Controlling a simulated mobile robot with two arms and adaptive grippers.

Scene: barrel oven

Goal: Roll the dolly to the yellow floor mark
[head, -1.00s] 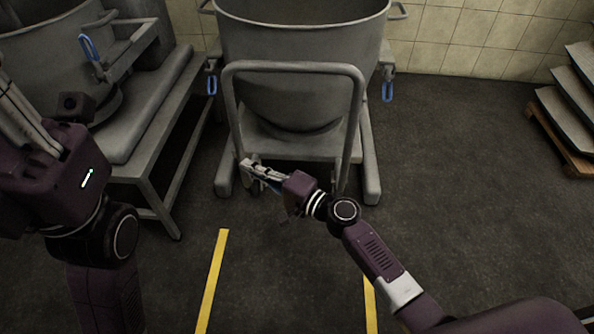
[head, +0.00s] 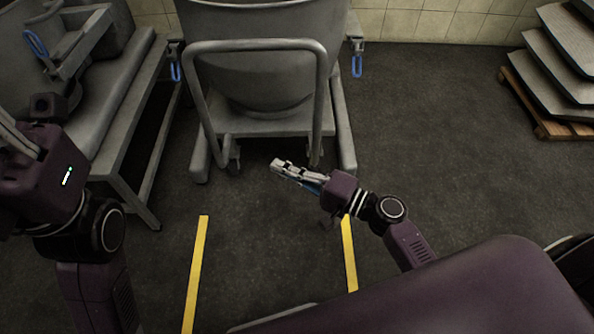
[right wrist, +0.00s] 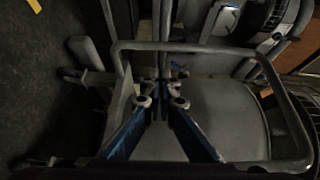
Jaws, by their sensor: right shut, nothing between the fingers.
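The dolly is a grey wheeled frame with an upright hoop handle (head: 256,45) facing me, carrying a large metal bowl (head: 265,90). It stands near the tiled wall. The yellow floor mark shows as two strips, a left one (head: 196,270) and a right one (head: 349,255), both on my side of the dolly and apart from it. My right gripper (head: 275,162) is shut and empty, in front of the dolly's lower part in the picture. In the right wrist view its fingers (right wrist: 162,75) overlap the handle hoop (right wrist: 205,48); contact cannot be told. My left fingertips are out of frame.
A grey machine on a legged stand (head: 130,150) is close to the dolly's left. A wooden pallet (head: 540,115) with stacked grey slabs is at the right. Dark floor is clear between the dolly and the strips, and to the dolly's right.

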